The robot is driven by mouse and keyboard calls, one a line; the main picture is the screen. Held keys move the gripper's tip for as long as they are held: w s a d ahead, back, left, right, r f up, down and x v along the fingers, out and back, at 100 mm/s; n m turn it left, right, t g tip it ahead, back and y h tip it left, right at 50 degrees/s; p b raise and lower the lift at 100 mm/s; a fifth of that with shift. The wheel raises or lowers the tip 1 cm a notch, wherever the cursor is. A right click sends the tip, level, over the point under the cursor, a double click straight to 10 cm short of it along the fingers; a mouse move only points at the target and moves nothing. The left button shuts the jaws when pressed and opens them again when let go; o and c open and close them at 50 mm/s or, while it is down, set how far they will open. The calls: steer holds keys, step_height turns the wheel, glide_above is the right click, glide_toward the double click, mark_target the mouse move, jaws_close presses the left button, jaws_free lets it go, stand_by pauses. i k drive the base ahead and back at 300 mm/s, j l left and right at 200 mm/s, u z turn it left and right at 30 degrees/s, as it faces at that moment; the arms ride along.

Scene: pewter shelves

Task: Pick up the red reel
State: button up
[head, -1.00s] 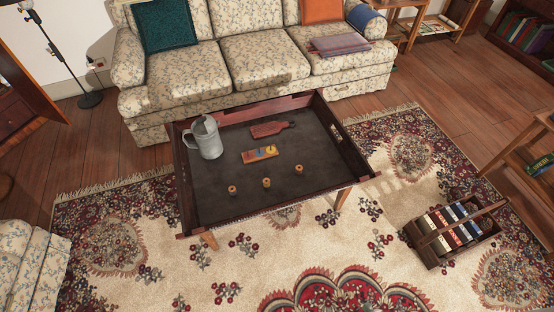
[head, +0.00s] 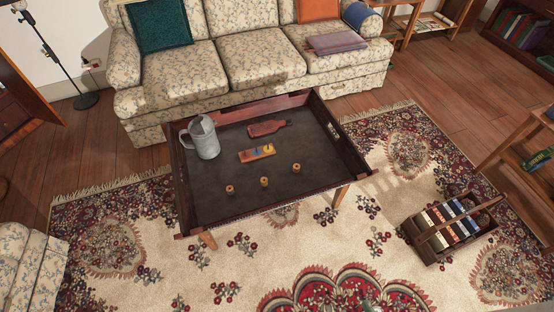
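Three small reels stand apart on the dark floor of a wooden tray table (head: 325,179): a left reel (head: 229,190), a middle reel (head: 264,182) and a right reel (head: 296,168). All three look orange-brown with dark middles. They are too small here to tell which one is red.
The tray has raised walls. A sofa (head: 240,60) stands behind; a book carrier (head: 433,250) sits right on the rug.

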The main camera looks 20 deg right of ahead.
mark_target(296, 166)
steer(key=i+l+u, duration=0.25)
steer(key=i+l, duration=0.25)
steer(key=i+l+u, duration=0.3)
steer(key=i+l, duration=0.3)
